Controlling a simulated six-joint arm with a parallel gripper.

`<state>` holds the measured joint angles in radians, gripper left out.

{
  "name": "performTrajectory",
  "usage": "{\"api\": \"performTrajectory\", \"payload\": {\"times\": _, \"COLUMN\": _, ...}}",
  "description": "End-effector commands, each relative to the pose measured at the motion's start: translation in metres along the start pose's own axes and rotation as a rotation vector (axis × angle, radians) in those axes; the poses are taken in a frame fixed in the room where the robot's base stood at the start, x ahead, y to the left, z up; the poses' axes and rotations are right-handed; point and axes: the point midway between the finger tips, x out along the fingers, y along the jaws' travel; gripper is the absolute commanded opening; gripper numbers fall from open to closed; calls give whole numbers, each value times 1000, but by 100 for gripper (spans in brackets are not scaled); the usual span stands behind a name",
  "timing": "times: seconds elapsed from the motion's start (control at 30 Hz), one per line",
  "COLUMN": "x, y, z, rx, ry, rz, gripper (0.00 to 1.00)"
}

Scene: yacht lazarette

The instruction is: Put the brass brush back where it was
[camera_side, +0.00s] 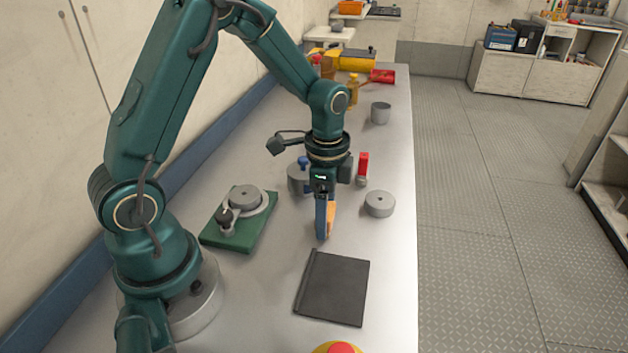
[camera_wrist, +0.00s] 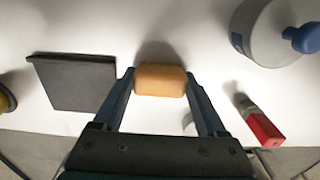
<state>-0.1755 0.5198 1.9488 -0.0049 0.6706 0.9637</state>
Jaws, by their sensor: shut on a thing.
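My gripper (camera_side: 325,232) is over the middle of the bench, pointing down, between the black flat pad and the grey pot. Its fingers are shut on an orange-tan block (camera_side: 331,214) with rounded corners. The block also shows between the fingertips in the wrist view (camera_wrist: 161,80). It looks like the body of the brass brush, but no bristles show, so I cannot be sure. A shadow lies beside it on the bench in the wrist view. I cannot tell whether the block touches the bench.
The black pad (camera_side: 333,288) lies nearer the camera. A green board with a grey fixture (camera_side: 224,241) is left. A grey pot with a blue knob (camera_side: 297,180), a red-topped item (camera_side: 363,166) and a grey disc (camera_side: 379,204) stand close. A grey cup (camera_side: 380,113) is farther back.

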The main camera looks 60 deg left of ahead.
Motion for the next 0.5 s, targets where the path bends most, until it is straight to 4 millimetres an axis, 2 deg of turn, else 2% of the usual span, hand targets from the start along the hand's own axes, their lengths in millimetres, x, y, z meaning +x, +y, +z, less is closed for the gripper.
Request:
{"api": "performTrajectory", "payload": {"times": 0.37, "x": 4, "y": 0, "z": 0, "rx": 0, "ry": 0, "rz": 0, "gripper": 22}}
{"api": "performTrajectory", "payload": {"times": 0.4, "x": 4, "y": 0, "z": 0, "rx": 0, "ry": 0, "rz": -1, "gripper": 90}}
{"api": "performTrajectory", "payload": {"times": 0.43, "x": 4, "y": 0, "z": 0, "rx": 0, "ry": 0, "rz": -1, "gripper": 100}}
{"api": "performTrajectory", "payload": {"times": 0.5, "x": 4, "y": 0, "z": 0, "rx": 0, "ry": 0, "rz": -1, "gripper": 100}}
